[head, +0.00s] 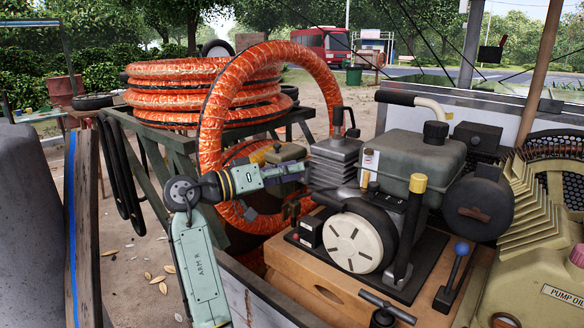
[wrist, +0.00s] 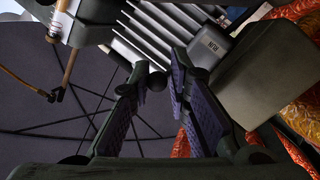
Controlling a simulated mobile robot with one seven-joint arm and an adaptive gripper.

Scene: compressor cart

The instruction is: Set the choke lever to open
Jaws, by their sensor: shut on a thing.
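My gripper (head: 303,172) is at the left side of the engine (head: 350,205), just below the grey finned block (head: 335,160). In the wrist view, my gripper (wrist: 160,98) has its purple padded fingers close to the fins (wrist: 165,35) and a grey box with a small label (wrist: 225,55). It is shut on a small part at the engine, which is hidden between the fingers. I cannot make out the choke lever apart from them, so its setting cannot be told.
Coiled orange hose (head: 215,95) hangs behind my arm. A brown box (head: 287,152) sits close above the gripper.

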